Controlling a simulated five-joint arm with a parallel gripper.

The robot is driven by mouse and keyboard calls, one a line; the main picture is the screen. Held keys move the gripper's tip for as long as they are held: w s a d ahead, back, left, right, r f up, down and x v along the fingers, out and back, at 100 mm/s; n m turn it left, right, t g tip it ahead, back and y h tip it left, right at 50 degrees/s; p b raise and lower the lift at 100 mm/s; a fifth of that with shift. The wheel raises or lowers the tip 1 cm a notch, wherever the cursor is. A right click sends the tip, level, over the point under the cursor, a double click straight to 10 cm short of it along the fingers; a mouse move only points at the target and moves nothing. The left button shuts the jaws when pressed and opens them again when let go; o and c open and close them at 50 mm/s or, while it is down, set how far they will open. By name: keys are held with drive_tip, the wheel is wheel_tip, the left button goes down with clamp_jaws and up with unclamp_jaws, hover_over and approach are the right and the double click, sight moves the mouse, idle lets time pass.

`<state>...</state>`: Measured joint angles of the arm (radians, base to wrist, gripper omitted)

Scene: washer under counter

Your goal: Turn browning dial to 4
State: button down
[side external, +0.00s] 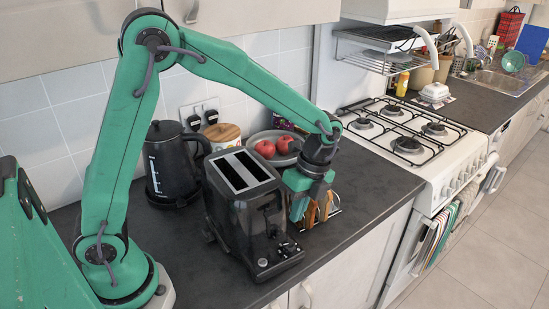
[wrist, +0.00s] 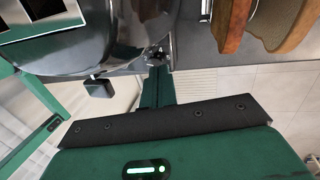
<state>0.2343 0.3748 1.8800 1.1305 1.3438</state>
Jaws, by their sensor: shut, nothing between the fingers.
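The black toaster (side external: 240,205) stands on the dark counter with two slots on top. Its front with small controls (side external: 276,236) faces the lower right in the side view; which of them is the browning dial is too small to tell. In the wrist view the glossy toaster body (wrist: 80,55) fills the upper left, with a black lever knob (wrist: 98,88) sticking out. My gripper (side external: 299,210) points down just right of the toaster. In the wrist view its shut, empty fingers (wrist: 158,72) end close to a small round part (wrist: 157,54) on the toaster; contact cannot be told.
A rack with bread slices (side external: 322,211) stands right behind my gripper; the slices also show in the wrist view (wrist: 237,25). A black kettle (side external: 172,165), a lidded jar (side external: 221,135) and a bowl with red apples (side external: 270,150) stand behind the toaster. A gas stove (side external: 410,140) is right.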

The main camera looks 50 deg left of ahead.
sight(301, 246)
drive_tip(key=shift+f, duration=2.9)
drive_tip(key=shift+s+d, duration=0.15)
drive_tip(key=shift+s, duration=0.1)
drive_tip(key=shift+w+d, duration=0.1)
drive_tip(key=shift+d, duration=0.9)
drive_tip(key=shift+d, duration=0.1)
drive_tip(key=shift+w, duration=0.3)
